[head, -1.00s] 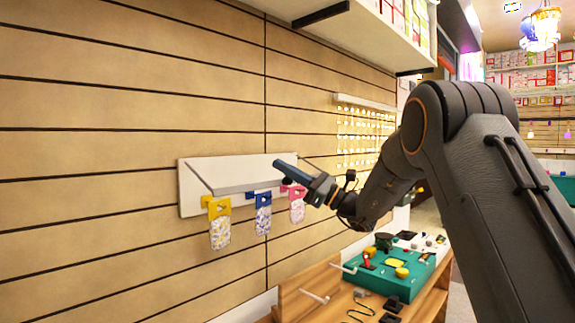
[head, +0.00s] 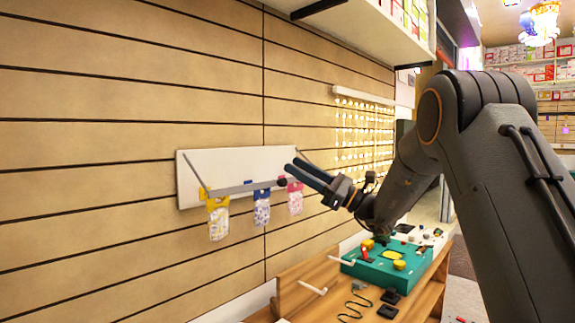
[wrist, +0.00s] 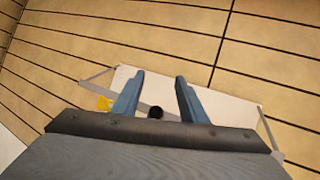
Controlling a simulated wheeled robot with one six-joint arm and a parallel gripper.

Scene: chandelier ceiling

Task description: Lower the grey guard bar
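The grey guard bar (head: 236,188) runs across the front of a white wall panel (head: 225,162), held out on thin side arms. It stands just above several hanging packets. A black knob (head: 282,182) sits on the bar near its right part. My gripper (head: 291,167) is at the bar's right part, close to the knob. In the wrist view my gripper (wrist: 156,95) is open, with the knob (wrist: 155,112) and a stretch of bar (wrist: 145,106) showing between its two blue fingers. I cannot tell whether a finger touches the bar. My gripper's body hides part of the bar there.
Yellow, blue (head: 262,208) and pink packets hang below the bar. A wooden bench (head: 300,270) with a green box (head: 375,268) and cables stands below right. A white shelf (head: 375,25) juts out overhead. The slatted wall is close behind the panel.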

